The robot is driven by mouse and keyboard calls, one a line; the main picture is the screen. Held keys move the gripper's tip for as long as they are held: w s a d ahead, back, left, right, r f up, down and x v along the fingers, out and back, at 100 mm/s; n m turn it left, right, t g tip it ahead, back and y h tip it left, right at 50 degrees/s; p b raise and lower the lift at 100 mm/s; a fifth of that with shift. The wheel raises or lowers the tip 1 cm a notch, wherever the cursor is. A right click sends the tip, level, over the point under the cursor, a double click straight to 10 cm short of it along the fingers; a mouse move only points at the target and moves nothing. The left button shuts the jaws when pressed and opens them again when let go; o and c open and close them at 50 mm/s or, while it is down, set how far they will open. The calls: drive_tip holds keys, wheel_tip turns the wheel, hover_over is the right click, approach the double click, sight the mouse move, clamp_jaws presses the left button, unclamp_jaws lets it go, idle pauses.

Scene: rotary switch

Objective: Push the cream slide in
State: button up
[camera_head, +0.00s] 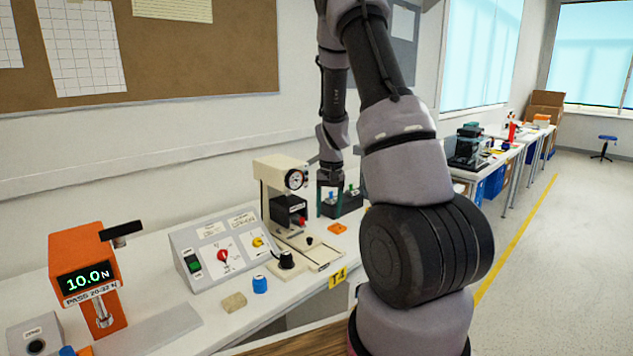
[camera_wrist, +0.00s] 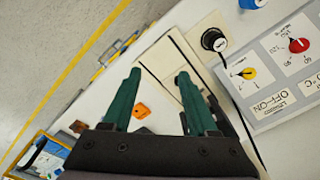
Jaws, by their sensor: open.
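A cream press-like fixture (camera_head: 277,190) with a round dial stands on the bench, its flat cream base reaching toward the bench's front edge. A cream slide plate (camera_head: 324,256) seems to lie at the right front of that base. In the wrist view a cream plate (camera_wrist: 168,55) with dark seams lies beyond the fingers, but I cannot tell how far out the slide sits. My gripper (camera_head: 329,208) is open and empty, pointing down to the right of the fixture. Its green fingers (camera_wrist: 159,75) stand apart in the wrist view, with no contact visible.
A black knob (camera_head: 286,260) is on the base's left front. A control box (camera_head: 220,245) with red and yellow knobs stands left. An orange block (camera_head: 337,228) lies right, a blue knob-like piece (camera_head: 260,284) in front.

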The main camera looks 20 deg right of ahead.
drive_tip(key=s+a+r+t, duration=0.1)
drive_tip(key=s+a+r, duration=0.1)
drive_tip(key=r, duration=0.4)
drive_tip(key=s+a+r+y, duration=0.1)
drive_tip(key=s+a+r, duration=0.2)
drive_tip(key=r, duration=0.3)
drive_tip(key=shift+s+a+t, duration=0.25)
drive_tip(key=shift+a+t, duration=0.15)
drive_tip(key=shift+a, duration=0.25)
drive_tip(key=s+a+r+t, duration=0.2)
drive_tip(key=s+a+r, duration=0.1)
drive_tip(key=s+r, duration=0.5)
drive_tip(key=s+a+r+t, duration=0.2)
drive_tip(key=s+a+r, duration=0.2)
drive_tip(key=s+r, duration=0.5)
wheel_tip(320, 180, up, 2)
drive_tip(key=shift+s+r+n+t+y, duration=0.15)
drive_tip(key=shift+s+n+t+y, duration=0.1)
drive_tip(key=shift+n+t+y, duration=0.15)
drive_tip(key=shift+a, duration=0.1)
idle(0.3)
